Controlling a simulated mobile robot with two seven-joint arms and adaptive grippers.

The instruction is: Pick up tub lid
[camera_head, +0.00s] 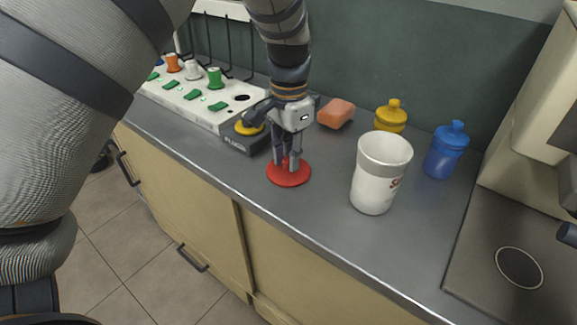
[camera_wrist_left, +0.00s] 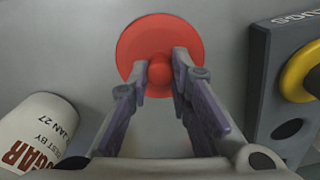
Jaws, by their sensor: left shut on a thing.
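The tub lid (camera_head: 289,177) is a flat red disc with a small round knob, lying on the grey counter. It also shows in the left wrist view (camera_wrist_left: 160,33), at the top middle. My left gripper (camera_head: 288,163) points down over the lid, and its fingertips (camera_wrist_left: 171,76) are closed on either side of the red knob. The lid looks flat at counter height; I cannot tell if there is a gap beneath it. The white tub (camera_head: 370,190) with lettering on its side stands upright to the right. My right gripper is not in view.
A dark box with a yellow ring (camera_head: 245,139) sits close to the left of the gripper. A white board with coloured plugs (camera_head: 200,100) lies behind it. An orange sponge (camera_head: 336,113), a yellow bottle (camera_head: 391,117) and a blue bottle (camera_head: 446,150) stand at the back.

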